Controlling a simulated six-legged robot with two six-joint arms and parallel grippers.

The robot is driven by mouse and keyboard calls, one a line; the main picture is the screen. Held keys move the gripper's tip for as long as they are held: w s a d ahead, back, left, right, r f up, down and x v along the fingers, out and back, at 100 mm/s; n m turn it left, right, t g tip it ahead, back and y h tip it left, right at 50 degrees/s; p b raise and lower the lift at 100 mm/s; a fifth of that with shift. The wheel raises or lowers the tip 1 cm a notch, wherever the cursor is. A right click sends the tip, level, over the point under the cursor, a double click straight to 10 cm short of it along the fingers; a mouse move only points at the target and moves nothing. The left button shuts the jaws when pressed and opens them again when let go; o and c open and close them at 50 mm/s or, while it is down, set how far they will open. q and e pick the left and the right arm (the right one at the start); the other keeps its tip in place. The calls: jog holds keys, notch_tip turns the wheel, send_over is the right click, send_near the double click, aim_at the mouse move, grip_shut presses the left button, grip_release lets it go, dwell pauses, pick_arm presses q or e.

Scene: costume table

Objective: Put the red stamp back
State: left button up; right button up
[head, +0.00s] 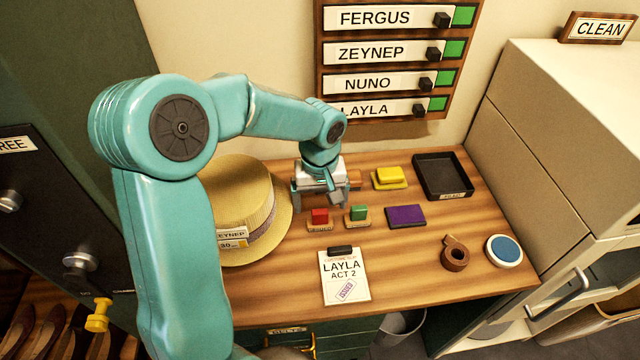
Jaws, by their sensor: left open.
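The red stamp (320,215) stands upright on the wooden table, at a small labelled wooden base. A green stamp (358,212) stands just to its right on a similar base. My left gripper (320,203) points down just behind and above the red stamp, with its jaws apart and nothing seen between them. I cannot tell whether a finger touches the stamp. My right gripper is not in view. A white card (344,268) reading "LAYLA ACT 2" lies in front, with a purple stamped mark on it.
A straw hat (240,200) sits left of the stamps, partly behind my arm. A purple pad (406,215), yellow block (389,178) and black tray (442,178) lie right.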

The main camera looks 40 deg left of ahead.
aim_at(320, 212)
pick_arm(q)
notch_tip(320, 212, up, 6)
jog(key=shift+r, duration=0.15)
dwell(0.3)
